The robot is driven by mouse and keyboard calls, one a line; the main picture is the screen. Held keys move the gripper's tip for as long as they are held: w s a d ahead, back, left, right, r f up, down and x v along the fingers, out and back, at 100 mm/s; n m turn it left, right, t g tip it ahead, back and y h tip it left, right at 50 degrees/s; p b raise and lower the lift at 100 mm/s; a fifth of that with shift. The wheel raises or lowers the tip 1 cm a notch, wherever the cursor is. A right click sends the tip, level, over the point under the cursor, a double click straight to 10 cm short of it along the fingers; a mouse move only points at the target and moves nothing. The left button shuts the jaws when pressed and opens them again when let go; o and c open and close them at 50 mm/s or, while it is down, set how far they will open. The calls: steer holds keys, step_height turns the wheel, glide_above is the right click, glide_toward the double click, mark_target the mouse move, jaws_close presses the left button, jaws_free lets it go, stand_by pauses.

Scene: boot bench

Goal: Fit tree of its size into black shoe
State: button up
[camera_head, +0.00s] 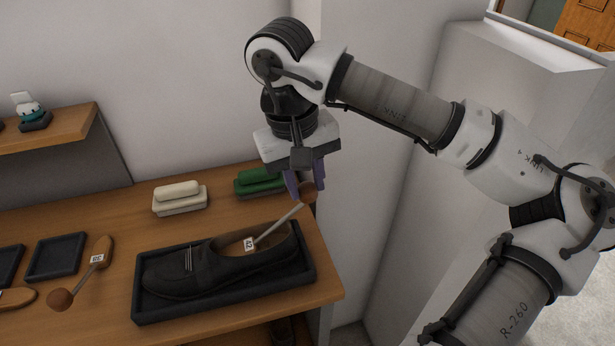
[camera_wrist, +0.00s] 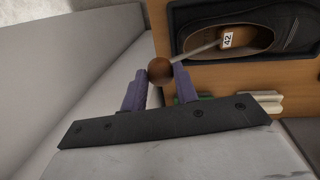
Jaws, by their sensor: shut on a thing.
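The black shoe (camera_head: 190,268) lies in a dark tray (camera_head: 225,303) on the wooden bench, its opening toward the right. A shoe tree (camera_head: 277,224) with a metal rod and a tag reading 42 reaches into the shoe's opening; its front part is hidden inside. My gripper (camera_head: 308,190) is shut on the tree's round brown knob, above the heel end. In the wrist view the knob (camera_wrist: 160,70) sits between the purple fingertips, with the rod running to the shoe (camera_wrist: 290,30). Another shoe tree (camera_head: 98,259), its tag hard to read, lies at the left.
A cream brush (camera_head: 179,197) and a green brush (camera_head: 258,181) stand behind the tray. Empty-looking dark trays (camera_head: 55,258) lie at the left, beside part of another tree (camera_head: 17,298). A shelf (camera_head: 60,130) is at upper left. A wall stands close at the right.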

steer(key=shift+s+a+f+y+b, duration=0.15)
steer(key=shift+a+f+y+b, duration=0.3)
steer(key=shift+f, duration=0.2)
steer(key=shift+a, duration=0.1)
stand_by(0.4)
steer(key=shift+s+a+f+g+y+b, duration=0.3)
steer(key=shift+a+f+y+b, duration=0.15)
steer(key=shift+a+f+b, duration=0.4)
steer(key=shift+a+f, duration=0.1)
steer(key=shift+a, duration=0.05)
stand_by(0.5)
steer(key=shift+s+a+f+b, duration=0.15)
steer(key=shift+a+f+b, duration=0.05)
steer(key=shift+b, duration=0.15)
steer(key=shift+s+a+f+y, duration=0.1)
steer(key=shift+a+f+y, duration=0.1)
steer(key=shift+a+y, duration=0.15)
steer(key=shift+a+b, duration=0.1)
steer(key=shift+b, duration=0.2)
steer(key=shift+s+a+f+b, duration=0.2)
steer(key=shift+a+b, duration=0.1)
steer(key=shift+a, duration=0.2)
stand_by(0.8)
